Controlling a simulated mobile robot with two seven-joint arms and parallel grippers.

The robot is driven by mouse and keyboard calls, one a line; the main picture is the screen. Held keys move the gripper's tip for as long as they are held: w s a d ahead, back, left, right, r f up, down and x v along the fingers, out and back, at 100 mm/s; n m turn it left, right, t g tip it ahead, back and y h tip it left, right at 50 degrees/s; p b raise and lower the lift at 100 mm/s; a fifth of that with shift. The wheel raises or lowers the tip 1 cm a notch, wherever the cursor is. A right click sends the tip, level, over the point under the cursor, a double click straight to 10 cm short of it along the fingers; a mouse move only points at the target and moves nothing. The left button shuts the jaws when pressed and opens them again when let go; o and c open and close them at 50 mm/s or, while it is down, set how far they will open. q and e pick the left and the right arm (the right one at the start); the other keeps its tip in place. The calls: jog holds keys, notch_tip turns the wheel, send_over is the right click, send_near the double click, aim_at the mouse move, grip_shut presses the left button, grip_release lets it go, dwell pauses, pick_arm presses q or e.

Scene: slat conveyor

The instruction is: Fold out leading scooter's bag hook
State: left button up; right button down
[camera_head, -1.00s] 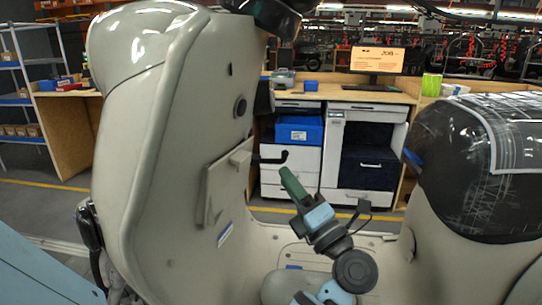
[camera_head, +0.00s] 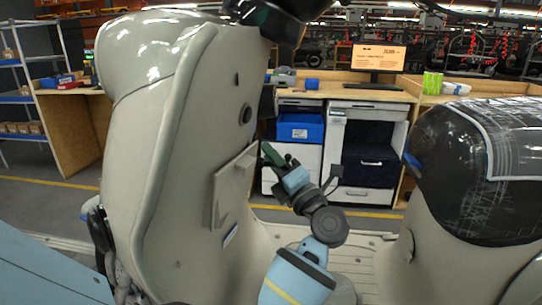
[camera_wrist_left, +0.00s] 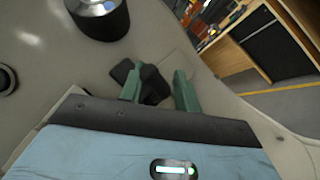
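The leading scooter's pale leg shield (camera_head: 185,140) stands upright left of centre in the head view. My left gripper (camera_head: 276,156), with green fingers, is at the shield's inner face, beside its raised panel (camera_head: 234,187). The gripper hides the hook in the head view. In the left wrist view the green fingers (camera_wrist_left: 158,88) are apart, and the black bag hook (camera_wrist_left: 152,86) shows between them, closer to the left finger. I cannot tell whether a finger touches it. My right gripper is not in view.
A black lock-like cylinder (camera_wrist_left: 100,18) juts from the shield near the fingers in the left wrist view. The wrapped black seat (camera_head: 470,170) bounds the right side. A workbench with drawers (camera_head: 345,95) and a monitor (camera_head: 378,59) stand behind the scooter.

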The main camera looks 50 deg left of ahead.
pick_arm(q)
jog(key=shift+a, duration=0.15)
grip_shut()
jog(key=shift+f+m+t+y, duration=0.1)
jog(key=shift+m+t+y, duration=0.35)
jog(key=shift+m, duration=0.45)
jog(key=shift+t, duration=0.25)
grip_release()
